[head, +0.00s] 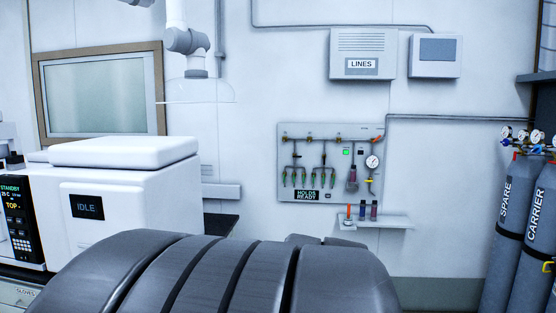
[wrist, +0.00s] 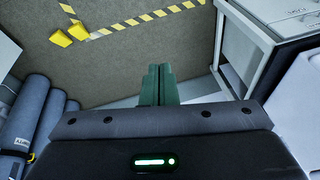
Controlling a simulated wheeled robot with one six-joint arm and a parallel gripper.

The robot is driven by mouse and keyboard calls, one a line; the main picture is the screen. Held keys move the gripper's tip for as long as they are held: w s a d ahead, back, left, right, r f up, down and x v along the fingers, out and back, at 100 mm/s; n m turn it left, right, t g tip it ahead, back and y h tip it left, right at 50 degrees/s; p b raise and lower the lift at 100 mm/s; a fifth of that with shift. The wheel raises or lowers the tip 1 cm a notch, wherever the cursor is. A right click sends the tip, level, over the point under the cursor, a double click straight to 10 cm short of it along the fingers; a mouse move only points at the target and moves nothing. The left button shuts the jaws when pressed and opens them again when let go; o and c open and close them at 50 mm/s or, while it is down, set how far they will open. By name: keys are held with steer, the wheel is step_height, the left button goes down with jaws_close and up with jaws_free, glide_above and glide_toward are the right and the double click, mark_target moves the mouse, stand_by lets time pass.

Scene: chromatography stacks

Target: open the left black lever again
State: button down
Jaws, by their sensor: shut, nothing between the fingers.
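My gripper (wrist: 159,84) shows in the wrist view as two dark green fingers, closed together with nothing between them. They point over the floor and touch nothing that I can see. In the head view a grey valve panel (head: 335,192) is on the far wall, with a pipe and small valves along its top and thin dark fittings hanging below. The left black lever is too small there to tell apart, and so is its position. The gripper does not show in the head view, well away from the panel as far as the wrist view shows.
A small shelf (head: 385,222) with several coloured vials sits below the panel. Gas cylinders (head: 497,225) stand at the right. A white instrument (head: 135,215) marked IDLE stands on a bench at the left. Yellow blocks (wrist: 78,31) and a striped line (wrist: 138,19) are on the floor.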

steer(key=w+d+r+m+t+h, duration=0.1)
steer(key=w+d+r, duration=0.3)
steer(key=d+r, duration=0.5)
steer(key=w+d+r+m+t+h, duration=0.1)
steer(key=w+d+r+t+h, duration=0.1)
steer(key=d+r, duration=0.7)
step_height(320, 180, up, 8)
steer(key=w+h, duration=0.1)
steer(key=h, duration=0.1)
steer(key=shift+w+m+t+h+b, duration=0.3)
steer(key=shift+w+m+t+b, duration=0.1)
